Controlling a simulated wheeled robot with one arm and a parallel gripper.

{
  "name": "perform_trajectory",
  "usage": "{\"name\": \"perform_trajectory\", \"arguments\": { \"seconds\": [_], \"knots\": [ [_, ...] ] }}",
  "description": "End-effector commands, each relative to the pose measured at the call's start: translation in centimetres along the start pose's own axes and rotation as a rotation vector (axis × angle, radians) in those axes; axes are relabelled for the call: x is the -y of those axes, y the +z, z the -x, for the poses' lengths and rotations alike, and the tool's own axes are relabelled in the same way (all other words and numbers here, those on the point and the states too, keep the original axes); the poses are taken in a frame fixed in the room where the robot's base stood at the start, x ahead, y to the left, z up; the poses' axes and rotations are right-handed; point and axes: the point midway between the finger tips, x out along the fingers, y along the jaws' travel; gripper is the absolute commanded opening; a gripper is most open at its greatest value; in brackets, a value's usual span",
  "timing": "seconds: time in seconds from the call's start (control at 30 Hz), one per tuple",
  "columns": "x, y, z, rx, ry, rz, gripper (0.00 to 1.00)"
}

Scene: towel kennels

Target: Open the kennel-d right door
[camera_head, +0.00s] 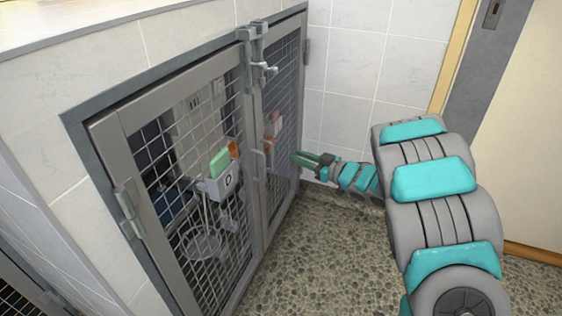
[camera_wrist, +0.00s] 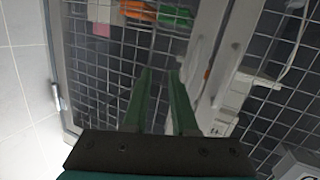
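The kennel's right mesh door (camera_head: 281,85) stands closed in its grey frame, hinged at its right edge. A slim upright handle (camera_head: 258,165) is on its left stile. A latch (camera_head: 262,52) spans the top where the two doors meet. My gripper (camera_head: 296,159) is in front of the right door, to the right of the handle and apart from it. In the wrist view, which looks upside down, the green fingers (camera_wrist: 160,70) are parted with nothing between them. The door's mesh (camera_wrist: 110,75) is behind them, and a pale handle-like bar (camera_wrist: 194,55) is to their right.
The left mesh door (camera_head: 185,165) is closed too, with a bracket (camera_head: 129,210) on its outer side. A grey box with a green item (camera_head: 220,162) is at the left door. A tiled wall (camera_head: 350,60) stands close on the right. The speckled floor (camera_head: 330,260) in front is clear.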

Motion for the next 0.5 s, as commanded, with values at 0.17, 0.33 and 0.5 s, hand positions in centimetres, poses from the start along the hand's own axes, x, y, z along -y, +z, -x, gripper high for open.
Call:
{"name": "perform_trajectory", "arguments": {
  "seconds": [0.17, 0.33, 0.5],
  "knots": [
    [3.4, 0.1, -0.5, -0.112, -0.136, -0.069, 0.26],
    [4.5, -0.1, -1.1, -0.141, -0.172, -0.088, 0.26],
    [4.9, -0.5, -3.4, -0.14, -0.172, -0.087, 0.26]
  ]
}}
